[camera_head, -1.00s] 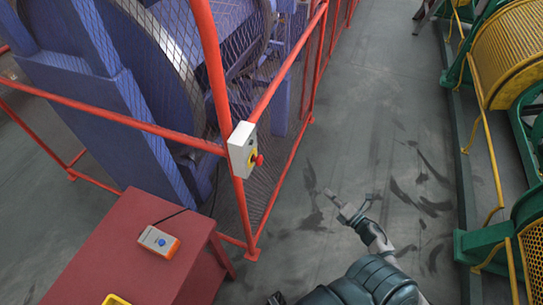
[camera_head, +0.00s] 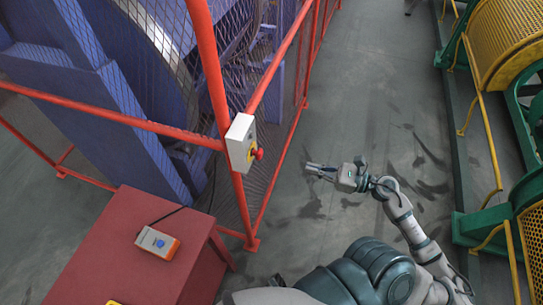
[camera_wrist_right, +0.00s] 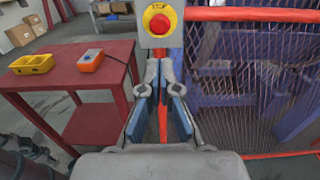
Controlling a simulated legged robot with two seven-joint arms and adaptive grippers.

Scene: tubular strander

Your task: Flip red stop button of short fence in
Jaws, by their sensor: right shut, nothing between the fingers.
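The red stop button (camera_head: 257,154) sits on a white and yellow box (camera_head: 240,143) fixed to the corner post of the red fence. In the right wrist view the red button (camera_wrist_right: 160,24) faces me at the top centre, on its yellow plate. My right gripper (camera_head: 314,168) is shut and empty, to the right of the button and apart from it. In the right wrist view its fingers (camera_wrist_right: 160,82) point toward the box, which shows just beyond and above their tips. My left gripper is not in view.
A red table (camera_head: 120,245) stands left of the post, with a grey and orange box with a blue button (camera_head: 158,243) on it. A yellow tray (camera_wrist_right: 32,64) also lies there. Blue machinery stands behind the mesh fence. Green and yellow machinery (camera_head: 505,50) lines the right. The floor between is clear.

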